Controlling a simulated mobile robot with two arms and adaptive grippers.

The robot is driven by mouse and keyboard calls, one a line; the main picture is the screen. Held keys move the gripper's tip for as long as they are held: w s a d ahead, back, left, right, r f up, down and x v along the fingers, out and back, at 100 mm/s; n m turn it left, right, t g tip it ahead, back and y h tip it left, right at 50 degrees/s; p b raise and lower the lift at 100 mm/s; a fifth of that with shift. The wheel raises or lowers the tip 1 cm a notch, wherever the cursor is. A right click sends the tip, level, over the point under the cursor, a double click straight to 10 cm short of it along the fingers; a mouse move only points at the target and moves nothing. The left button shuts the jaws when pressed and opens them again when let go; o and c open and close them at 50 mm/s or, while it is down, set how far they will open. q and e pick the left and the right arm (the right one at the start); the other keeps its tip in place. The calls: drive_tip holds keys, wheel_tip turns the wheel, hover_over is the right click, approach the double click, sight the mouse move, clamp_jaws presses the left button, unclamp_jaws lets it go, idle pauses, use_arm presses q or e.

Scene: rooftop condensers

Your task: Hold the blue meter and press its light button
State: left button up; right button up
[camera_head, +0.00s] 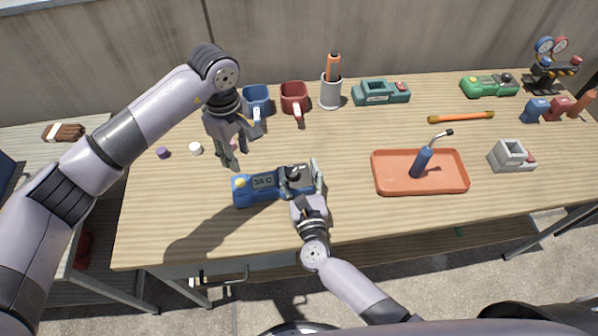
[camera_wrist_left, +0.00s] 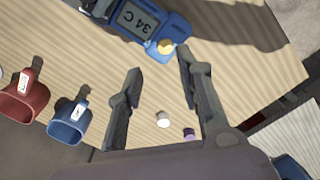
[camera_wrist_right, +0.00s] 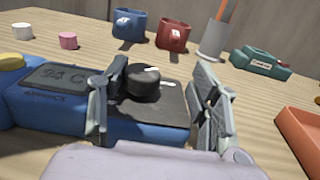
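The blue meter (camera_head: 262,196) lies on the workbench, left of centre. It has a yellow button (camera_head: 239,183) at its left end, a grey display, and a black panel with a dark knob (camera_wrist_right: 143,80) at its right end. The left wrist view shows the display (camera_wrist_left: 138,19) reading "34 C" and the yellow button (camera_wrist_left: 166,46). My right gripper (camera_head: 299,174) is at the meter's right end, its fingers apart on either side of the knob; contact is unclear. My left gripper (camera_head: 234,160) points down, open and empty, behind and above the button end.
Blue (camera_head: 256,98) and red (camera_head: 294,98) mugs, a grey cup (camera_head: 330,93) and a teal device (camera_head: 381,92) stand behind. White (camera_head: 195,148) and purple (camera_head: 163,152) caps lie left. An orange tray (camera_head: 420,188) is right. The bench before the meter is clear.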

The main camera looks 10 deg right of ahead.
drive_tip(key=shift+a, duration=0.1)
drive_tip(key=c, duration=0.9)
use_arm(q)
clamp_jaws()
idle(0.7)
idle(0.3)
